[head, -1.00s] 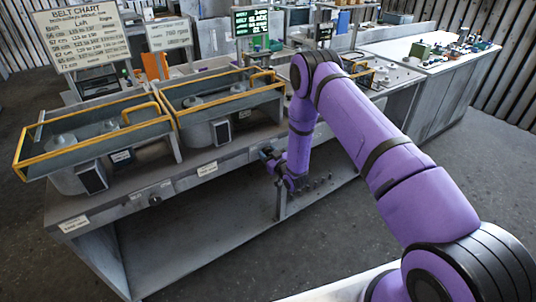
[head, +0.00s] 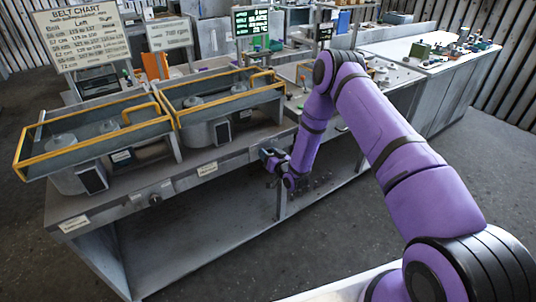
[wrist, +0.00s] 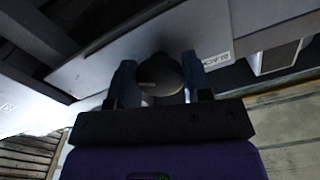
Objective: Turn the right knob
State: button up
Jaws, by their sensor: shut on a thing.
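The right knob (wrist: 160,72) is a dark round knob on the grey front panel of the bench. In the wrist view it sits between the two blue fingers of my gripper (wrist: 158,80), which is shut on it. A short light mark shows on the knob's face. In the head view my gripper (head: 268,156) is at the bench's front panel, and it hides the knob there. The left knob (head: 155,199) is small and dark, further left on the same panel, with nothing touching it.
Two yellow-railed housings (head: 95,135) stand on the bench (head: 190,178). A belt chart board (head: 87,36) stands behind them. A white label (head: 207,169) is on the front panel left of my gripper. An open shelf (head: 200,255) lies below the panel. Grey floor in front is clear.

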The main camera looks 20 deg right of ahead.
jog(key=shift+m, duration=1.2)
jog(key=o, duration=0.9)
jog(key=v, duration=1.1)
jog(key=shift+w, duration=0.1)
